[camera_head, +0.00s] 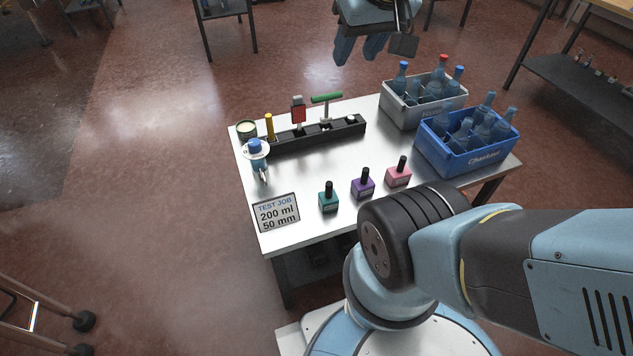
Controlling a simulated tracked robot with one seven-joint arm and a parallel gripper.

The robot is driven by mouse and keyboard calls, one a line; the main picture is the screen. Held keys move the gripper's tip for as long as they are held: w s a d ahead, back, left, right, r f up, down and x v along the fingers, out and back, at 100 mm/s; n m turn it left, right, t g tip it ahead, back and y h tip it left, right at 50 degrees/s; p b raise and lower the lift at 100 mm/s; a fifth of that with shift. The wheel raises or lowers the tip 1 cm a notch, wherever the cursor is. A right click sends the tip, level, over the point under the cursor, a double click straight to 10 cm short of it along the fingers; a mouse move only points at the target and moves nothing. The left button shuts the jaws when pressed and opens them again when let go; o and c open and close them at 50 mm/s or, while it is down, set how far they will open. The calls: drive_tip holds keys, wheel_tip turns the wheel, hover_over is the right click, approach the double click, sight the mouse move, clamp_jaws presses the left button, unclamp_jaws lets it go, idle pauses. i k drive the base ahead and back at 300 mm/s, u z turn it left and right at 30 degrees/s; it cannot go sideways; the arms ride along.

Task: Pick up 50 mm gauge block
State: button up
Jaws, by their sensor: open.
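My gripper (360,50) hangs at the top of the picture, past the far edge of the table, with its blue fingers apart and nothing between them. A small sign (277,213) at the table's front left reads "TEST JOB 200 ml 50 mm". I cannot make out for certain which thing is the 50 mm gauge block. A long black rack (285,143) at the back holds a yellow-handled piece (269,127), a red and grey piece (298,111), a green T-handled piece (326,98) and a small pale piece (351,119).
The metal-topped table (305,172) has bare room in its middle. Teal (328,199), purple (363,185) and pink (398,174) bottles line the front. A grey crate (406,112) and a blue crate (450,158) hold bottles at right. A blue-capped item (257,155) and a round tin (246,130) stand left.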

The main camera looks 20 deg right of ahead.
sight(327, 200)
drive_tip(key=k, duration=1)
drive_tip(key=z, duration=0.75)
drive_tip(key=i, duration=0.15)
drive_tip(key=u, duration=0.2)
